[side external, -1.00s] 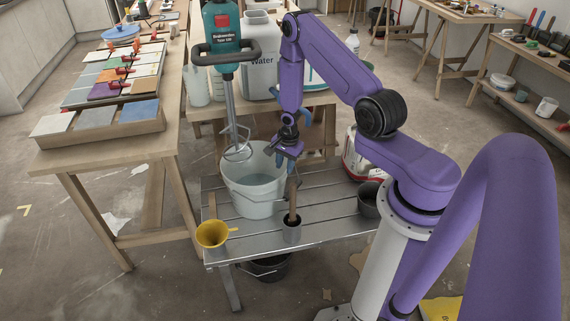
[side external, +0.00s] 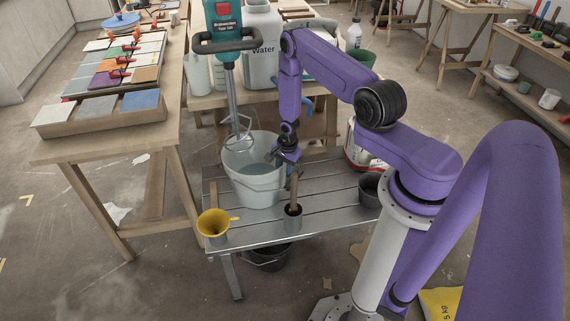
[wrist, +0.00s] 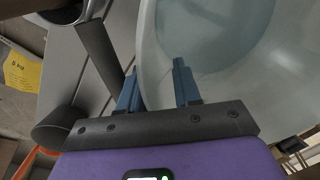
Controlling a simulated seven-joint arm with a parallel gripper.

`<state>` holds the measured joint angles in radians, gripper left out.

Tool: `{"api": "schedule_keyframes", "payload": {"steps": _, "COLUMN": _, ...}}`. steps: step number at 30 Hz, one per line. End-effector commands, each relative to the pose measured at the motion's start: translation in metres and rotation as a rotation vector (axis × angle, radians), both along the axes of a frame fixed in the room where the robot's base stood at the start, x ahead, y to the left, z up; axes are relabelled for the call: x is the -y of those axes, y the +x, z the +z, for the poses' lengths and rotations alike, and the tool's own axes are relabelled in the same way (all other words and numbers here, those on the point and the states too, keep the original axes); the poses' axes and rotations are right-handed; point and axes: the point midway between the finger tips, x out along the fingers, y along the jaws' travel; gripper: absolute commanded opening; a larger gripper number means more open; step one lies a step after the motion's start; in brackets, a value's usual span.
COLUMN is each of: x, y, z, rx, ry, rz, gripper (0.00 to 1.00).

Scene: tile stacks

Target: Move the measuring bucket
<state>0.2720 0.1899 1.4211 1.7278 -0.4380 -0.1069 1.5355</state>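The measuring bucket, a translucent pale bucket (side external: 252,190), stands upright on the slatted metal bench with bluish liquid inside. It fills the upper right of the wrist view (wrist: 240,95). My gripper (side external: 281,164) is at the bucket's right rim and points down. In the wrist view my gripper (wrist: 155,70) is open, with its blue fingers apart. The left finger is outside the bucket wall and the right finger is over the inside. I cannot tell whether either touches the wall.
A mixer (side external: 228,60) hangs with its paddle over the bucket. The bench's front middle is clear.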

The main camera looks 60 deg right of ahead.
Motion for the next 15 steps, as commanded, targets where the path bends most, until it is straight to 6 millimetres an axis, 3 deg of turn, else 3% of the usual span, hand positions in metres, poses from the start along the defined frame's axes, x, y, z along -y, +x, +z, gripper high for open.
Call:
{"api": "schedule_keyframes", "payload": {"steps": 9, "x": 0.0000, "y": 0.0001, "z": -0.0015, "rx": 0.000, "ry": 0.000, "rz": 0.000, "gripper": 0.33}}
{"api": "schedule_keyframes", "payload": {"steps": 12, "x": 0.0000, "y": 0.0000, "z": -0.0014, "rx": 0.000, "ry": 0.000, "rz": 0.000, "gripper": 0.00}}
{"api": "schedule_keyframes", "payload": {"steps": 15, "x": 0.0000, "y": -0.0001, "z": -0.0014, "rx": 0.000, "ry": 0.000, "rz": 0.000, "gripper": 0.00}}
